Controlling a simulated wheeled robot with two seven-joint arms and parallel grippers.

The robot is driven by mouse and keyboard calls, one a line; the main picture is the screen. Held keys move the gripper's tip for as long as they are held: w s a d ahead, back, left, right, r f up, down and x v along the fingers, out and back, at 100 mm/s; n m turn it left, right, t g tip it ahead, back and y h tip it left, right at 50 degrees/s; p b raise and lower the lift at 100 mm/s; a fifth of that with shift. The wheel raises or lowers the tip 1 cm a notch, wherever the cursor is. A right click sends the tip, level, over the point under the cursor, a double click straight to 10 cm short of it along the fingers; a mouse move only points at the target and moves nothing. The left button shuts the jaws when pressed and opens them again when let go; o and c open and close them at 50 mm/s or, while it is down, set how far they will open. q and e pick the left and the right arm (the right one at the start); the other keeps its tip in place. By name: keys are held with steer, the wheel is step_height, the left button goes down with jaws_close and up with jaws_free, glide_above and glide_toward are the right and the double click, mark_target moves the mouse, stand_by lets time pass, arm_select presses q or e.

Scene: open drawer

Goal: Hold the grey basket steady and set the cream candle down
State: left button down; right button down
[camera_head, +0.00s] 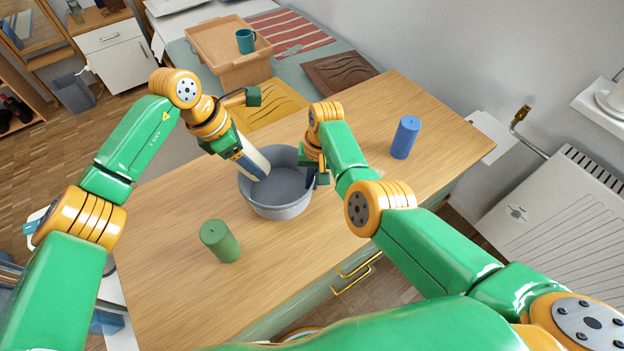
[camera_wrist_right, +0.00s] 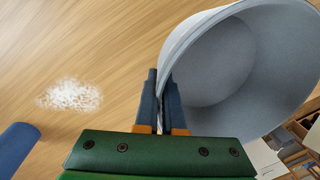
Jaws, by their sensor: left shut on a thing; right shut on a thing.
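The grey basket (camera_head: 285,208) stands on the wooden table, and its inside looks empty in the right wrist view (camera_wrist_right: 225,65). My right gripper (camera_head: 317,174) is shut on the basket's rim at its right side; the rim runs between the dark blue fingers (camera_wrist_right: 162,100) in the right wrist view. My left gripper (camera_head: 246,165) is shut on the cream candle (camera_head: 257,161). The candle is tilted and its lower end is at the basket's left part, over the opening. The gripper partly hides it. I cannot tell whether the candle touches the basket.
A green candle (camera_head: 220,242) stands on the table (camera_head: 172,215) at the front left. A blue candle (camera_head: 405,138) stands at the right, beyond my right arm. A whitish speckled patch (camera_wrist_right: 70,95) lies on the tabletop. A tray (camera_head: 215,38) and a teal mug (camera_head: 245,41) are farther back.

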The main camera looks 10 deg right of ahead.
arm_select(q)
steer(key=shift+f, duration=2.35)
jaws_free()
steer(key=shift+r, duration=0.1)
steer(key=v, duration=1.2)
steer(key=shift+a, duration=0.1)
